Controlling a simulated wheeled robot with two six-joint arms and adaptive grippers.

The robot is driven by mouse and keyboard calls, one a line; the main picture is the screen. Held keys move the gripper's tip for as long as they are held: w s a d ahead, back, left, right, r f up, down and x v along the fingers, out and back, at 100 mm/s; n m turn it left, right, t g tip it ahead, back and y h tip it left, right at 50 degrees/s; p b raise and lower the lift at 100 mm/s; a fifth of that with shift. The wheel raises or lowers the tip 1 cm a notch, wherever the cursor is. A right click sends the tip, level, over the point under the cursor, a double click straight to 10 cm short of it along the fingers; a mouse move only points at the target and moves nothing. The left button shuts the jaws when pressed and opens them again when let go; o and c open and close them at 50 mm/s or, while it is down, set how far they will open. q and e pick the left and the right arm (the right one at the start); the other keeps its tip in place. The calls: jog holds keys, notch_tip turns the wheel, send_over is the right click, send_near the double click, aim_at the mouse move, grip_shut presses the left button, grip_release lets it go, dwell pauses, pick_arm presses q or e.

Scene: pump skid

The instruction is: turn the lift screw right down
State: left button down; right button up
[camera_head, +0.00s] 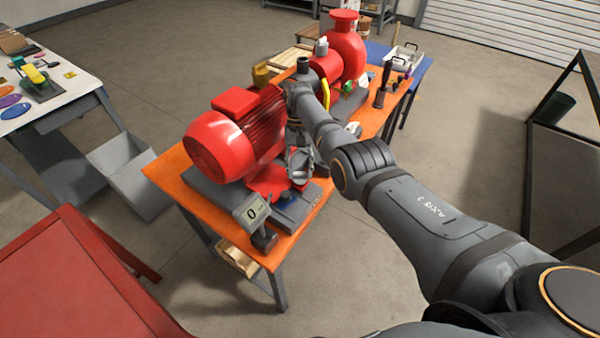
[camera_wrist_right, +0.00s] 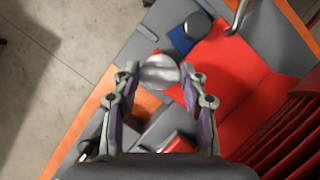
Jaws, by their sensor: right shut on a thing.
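In the right wrist view a round, silvery knob (camera_wrist_right: 161,72), which looks like the head of the lift screw, sits between the two fingertips of my right gripper (camera_wrist_right: 159,74). The fingers are shut on its sides. In the head view my right gripper (camera_head: 299,165) points down beside the red motor (camera_head: 215,145), over its red foot and the grey skid base. The knob is hard to make out there, and how far the screw is in cannot be told. A grey readout (camera_head: 251,211) showing 0 stands at the near end. My left gripper is out of view.
The skid stands on an orange table (camera_head: 168,171). A red pump (camera_head: 345,48) is at its far end. A white table (camera_head: 60,96) with tools and a grey bin (camera_head: 128,175) are at left. A red table top (camera_head: 70,280) is near left. The floor at right is mostly clear.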

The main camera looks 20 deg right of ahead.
jog(key=n+h, duration=0.1)
jog(key=n, duration=0.2)
jog(key=shift+a+b, duration=0.15)
jog(key=shift+b, duration=0.15)
jog(key=shift+r+n+h, duration=0.1)
jog(key=shift+n+h, duration=0.3)
jog(key=shift+n, duration=0.5)
jog(key=shift+a+r+n+h+p, duration=0.1)
jog(key=shift+n+h+p, duration=0.4)
jog(key=shift+n+p, duration=0.6)
jog(key=shift+n+t+h+p, duration=0.55)
jog(key=shift+n+p, duration=0.7)
jog(key=shift+n, duration=0.55)
jog(key=o, duration=1.1)
jog(key=shift+f, duration=0.2)
jog(key=shift+o, duration=0.2)
